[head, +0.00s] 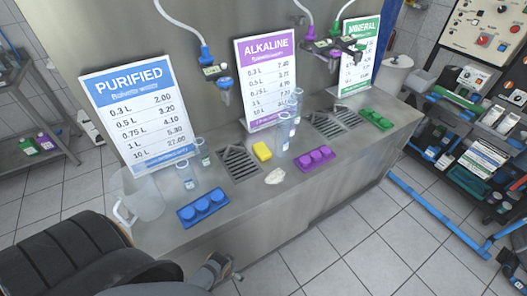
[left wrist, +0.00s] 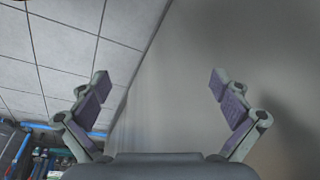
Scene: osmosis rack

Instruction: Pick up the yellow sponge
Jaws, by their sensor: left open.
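The yellow sponge (head: 262,151) lies on the steel counter in the head view, between a drain grate and a crumpled whitish cloth. My left gripper (left wrist: 160,90) is open and empty in the left wrist view, with its fingers spread wide in front of a plain grey surface. The sponge does not show in the left wrist view. In the head view my left arm fills the lower left corner, low and in front of the counter, well apart from the sponge. My right gripper is not in view.
On the counter (head: 300,190) stand a clear pitcher (head: 143,197), clear bottles (head: 284,130), a blue tray (head: 202,207), a purple tray (head: 315,159) and a green tray (head: 377,119). The whitish cloth (head: 275,176) lies just in front of the sponge. Price signs stand behind.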

